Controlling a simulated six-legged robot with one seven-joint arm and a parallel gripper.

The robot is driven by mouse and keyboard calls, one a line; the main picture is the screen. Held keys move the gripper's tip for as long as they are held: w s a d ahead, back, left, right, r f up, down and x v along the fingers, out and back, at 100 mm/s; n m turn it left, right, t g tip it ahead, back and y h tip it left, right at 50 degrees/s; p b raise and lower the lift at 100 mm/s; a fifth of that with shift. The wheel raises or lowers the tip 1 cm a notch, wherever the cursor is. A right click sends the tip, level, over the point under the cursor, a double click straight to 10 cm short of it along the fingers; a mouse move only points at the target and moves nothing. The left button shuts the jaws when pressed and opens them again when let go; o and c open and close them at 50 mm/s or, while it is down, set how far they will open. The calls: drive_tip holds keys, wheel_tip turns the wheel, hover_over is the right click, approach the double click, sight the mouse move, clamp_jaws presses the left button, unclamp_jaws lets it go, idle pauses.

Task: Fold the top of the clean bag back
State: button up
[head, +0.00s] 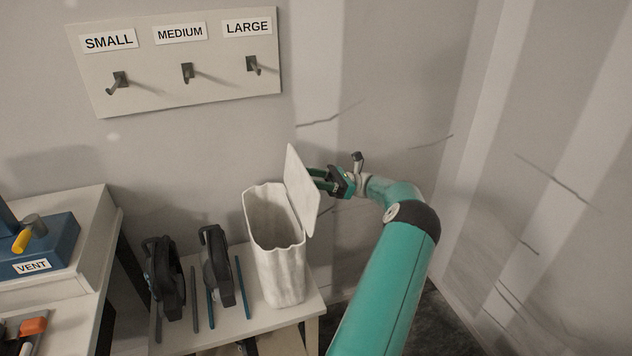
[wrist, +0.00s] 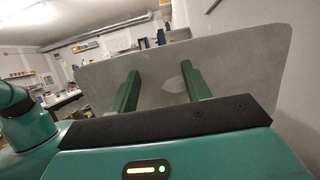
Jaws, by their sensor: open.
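The clean bag (head: 278,270) is white, open-topped and upright on a small bench. Its top flap (head: 302,190) stands up along the bag's right side, leaning slightly. My gripper (head: 312,180) is at the right of the flap, with its fingers pointing left at the flap's outer face. In the wrist view, the two green fingers of my gripper (wrist: 160,88) are apart, with the broad grey flap (wrist: 230,62) just ahead of them. Nothing shows between the fingers. I cannot tell whether the fingertips touch the flap.
Two dark tools (head: 217,265) with thin rods stand on the bench (head: 235,328) left of the bag. A blue VENT box (head: 45,250) is on a table at far left. A hook board (head: 175,65) hangs on the wall behind. Space above the bag is clear.

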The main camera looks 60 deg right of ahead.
wheel_tip(320, 180, up, 4)
drive_tip(key=s+a, duration=0.1)
drive_tip(key=a, duration=0.2)
wheel_tip(320, 180, up, 4)
hover_over(316, 201)
drive_tip(key=shift+f, duration=0.2)
